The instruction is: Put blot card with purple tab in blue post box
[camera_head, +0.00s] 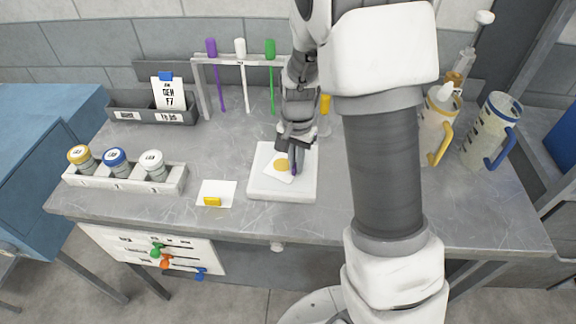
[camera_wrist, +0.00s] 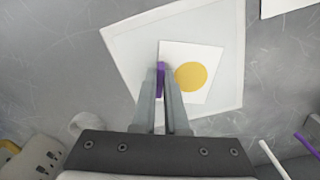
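The blot card (camera_wrist: 205,62) is white with a yellow round blot and an upright purple tab (camera_wrist: 160,78) at its left edge in the wrist view. It lies on a white square pad (camera_wrist: 125,50) on the bench; the head view also shows the card (camera_head: 281,165) and pad (camera_head: 262,190). My gripper (camera_wrist: 161,85) points down at the tab, with its narrow fingers close against both sides; it looks shut on it. The card looks flat on the pad. A blue box (camera_head: 562,140) is partly visible at the right edge; I cannot tell whether it is the post box.
Left are a vial rack (camera_head: 120,185) and a grey tray (camera_head: 135,115) holding a blue-tabbed card (camera_head: 168,95). A yellow-tabbed card (camera_head: 222,188) lies beside the pad. A rack of coloured rods (camera_head: 200,90) stands behind. Two jugs (camera_head: 437,125) (camera_head: 490,130) stand right.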

